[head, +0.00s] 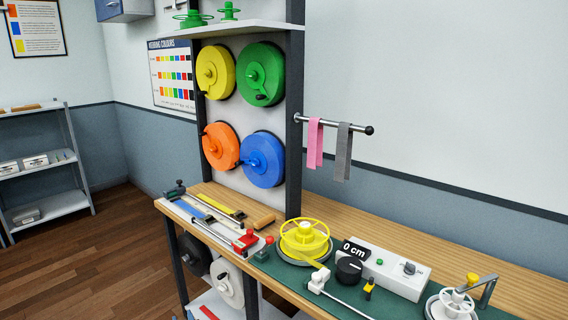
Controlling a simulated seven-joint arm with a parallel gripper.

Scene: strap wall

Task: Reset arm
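The task names only my arm. My arm and gripper do not show in the head view, so the gripper's state is hidden. The wooden workbench (480,256) runs from the middle to the lower right. On it a yellow spool (305,238) sits on a round base. A white box with a "0 cm" display (384,268) stands to its right.
Yellow, green, orange (219,146) and blue (262,160) reels hang on the wall panel. A rod (359,127) juts out with pink and grey straps. A metal arm piece (487,291) rises at the bench's right. The bench's back strip is mostly clear.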

